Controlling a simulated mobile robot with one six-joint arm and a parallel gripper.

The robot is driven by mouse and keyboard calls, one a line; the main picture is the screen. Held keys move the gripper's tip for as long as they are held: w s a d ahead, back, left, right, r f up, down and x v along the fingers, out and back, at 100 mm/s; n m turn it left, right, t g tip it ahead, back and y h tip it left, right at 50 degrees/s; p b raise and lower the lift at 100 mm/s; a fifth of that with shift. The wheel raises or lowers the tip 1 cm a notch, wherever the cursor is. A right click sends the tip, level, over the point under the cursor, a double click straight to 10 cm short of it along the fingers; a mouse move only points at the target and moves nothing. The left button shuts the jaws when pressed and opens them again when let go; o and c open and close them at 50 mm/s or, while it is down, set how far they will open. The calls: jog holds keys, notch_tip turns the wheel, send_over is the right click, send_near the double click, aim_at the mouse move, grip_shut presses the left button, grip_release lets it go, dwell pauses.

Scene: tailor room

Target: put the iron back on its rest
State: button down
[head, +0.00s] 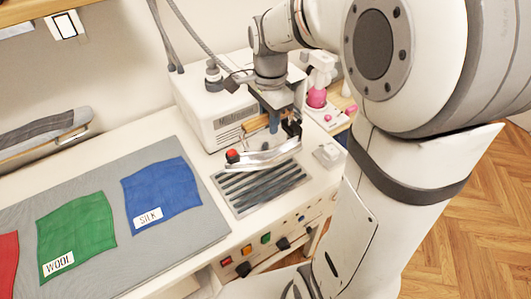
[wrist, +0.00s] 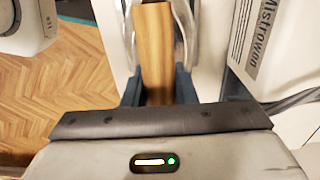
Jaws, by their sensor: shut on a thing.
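The iron (head: 268,155) has a silver body, a red knob at its left end and a wooden handle. My gripper (head: 274,123) is shut on that handle from above. In the wrist view the wooden handle of the iron (wrist: 157,45) stands between the two blue-grey fingers of my gripper (wrist: 158,88). The rest (head: 258,190) is a dark ribbed plate in a pale frame on the white worktop. The iron shows over the far edge of the rest. I cannot tell whether its sole touches the rest or hangs a little above it.
A white steam unit (head: 212,108) with a hose stands behind the rest. Green wool cloth (head: 76,232) and blue silk cloth (head: 162,196) lie on the grey ironing pad (head: 190,244) at the left. A small pale block (head: 326,155) is right of the rest. Buttons line the front panel.

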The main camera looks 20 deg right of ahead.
aim_at(269, 138)
jog(key=shift+w+f, duration=0.1)
jog(key=shift+f, duration=4.35)
jog(key=c, duration=1.6)
grip_release()
jog(key=shift+f, duration=0.25)
jog(key=o, duration=0.4)
jog(key=shift+o, duration=0.2)
jog(key=shift+r, duration=0.1)
